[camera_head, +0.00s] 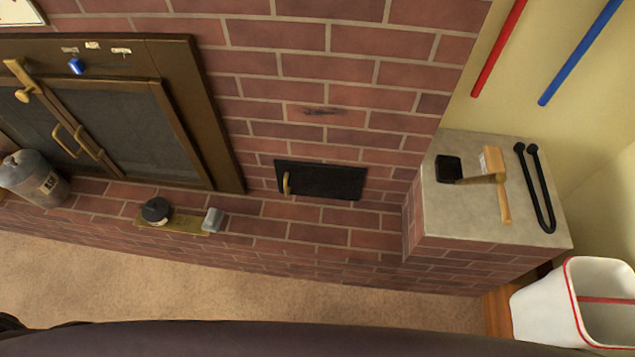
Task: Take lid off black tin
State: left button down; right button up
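A small round black tin (156,210) stands on a brass-coloured plate (188,225) on the brick ledge, left of the middle. Its dark top has a small raised part in the middle, and a pale patch shows on its front side. The seam between lid and body is too small to make out. Neither of my grippers is in view.
A grey block (213,219) sits at the plate's right end. A grey canister (32,178) stands on the ledge at left, before the brown fireplace doors (115,125). A white bin (545,310) stands at lower right. Carpet (250,285) lies clear before the ledge.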

aim_at(155, 209)
jog(key=u, duration=1.55)
jog(key=i+j+z, duration=0.15)
jog(key=z, duration=0.75)
jog(key=i+j+z, duration=0.2)
jog(key=j+z, duration=0.2)
jog(key=j, duration=0.6)
jog(key=j+z, duration=0.4)
jog(key=j, duration=0.6)
